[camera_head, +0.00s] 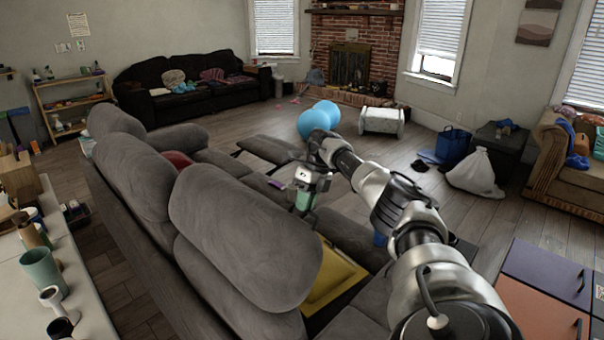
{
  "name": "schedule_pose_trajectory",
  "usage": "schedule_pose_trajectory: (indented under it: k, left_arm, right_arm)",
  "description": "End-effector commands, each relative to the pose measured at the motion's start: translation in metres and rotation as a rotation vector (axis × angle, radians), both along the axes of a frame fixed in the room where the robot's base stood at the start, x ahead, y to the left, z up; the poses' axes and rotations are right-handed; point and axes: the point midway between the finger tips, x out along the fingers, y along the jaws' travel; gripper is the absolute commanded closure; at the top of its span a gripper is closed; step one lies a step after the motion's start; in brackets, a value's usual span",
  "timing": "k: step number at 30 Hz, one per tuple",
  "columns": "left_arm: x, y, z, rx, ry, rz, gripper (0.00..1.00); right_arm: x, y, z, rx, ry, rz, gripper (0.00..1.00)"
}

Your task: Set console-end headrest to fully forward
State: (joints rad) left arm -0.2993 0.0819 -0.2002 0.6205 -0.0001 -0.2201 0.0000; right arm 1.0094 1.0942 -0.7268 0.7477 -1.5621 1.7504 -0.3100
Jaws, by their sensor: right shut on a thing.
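The grey sofa has several padded headrests along its back. The nearest headrest (245,240) is large and rounded, beside a yellow panel or tray (332,276) in the seat area. It leans toward the seat side; its exact angle is hard to judge. Behind it are a middle headrest (122,165) and a far one (115,120). My right gripper (304,200) points down over the seats, just beyond the nearest headrest and apart from it in the picture. It is shut on a small green thing (304,198), partly hidden by the fingers. My left gripper is out of view.
A counter (80,290) with cups runs along the left. A raised footrest (268,149) juts from the sofa. Blue balls (314,121), a white bag (474,174) and a drawer cabinet (545,285) stand to the right. The floor between is mostly clear.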

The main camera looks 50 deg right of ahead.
Motion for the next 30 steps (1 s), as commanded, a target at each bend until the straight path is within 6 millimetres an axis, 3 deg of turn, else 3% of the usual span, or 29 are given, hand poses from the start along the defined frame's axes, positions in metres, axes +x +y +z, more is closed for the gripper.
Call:
schedule_pose_trajectory:
  k: [9, 10, 15, 30]
  left_arm:
    - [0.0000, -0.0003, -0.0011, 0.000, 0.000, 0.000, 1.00]
    - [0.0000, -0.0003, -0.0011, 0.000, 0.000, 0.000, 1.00]
    - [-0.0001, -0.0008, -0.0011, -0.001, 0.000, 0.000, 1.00]
    - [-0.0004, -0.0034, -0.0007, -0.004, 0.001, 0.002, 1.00]
  right_arm:
    - [-0.0040, -0.0057, -0.0060, -0.015, 0.010, -0.005, 1.00]
    - [-0.0041, -0.0058, -0.0061, -0.016, 0.010, -0.005, 0.84]
    - [-0.0040, -0.0053, -0.0058, -0.015, 0.011, -0.006, 0.62]
    - [-0.0029, -0.0038, -0.0041, -0.011, 0.009, -0.004, 0.62]
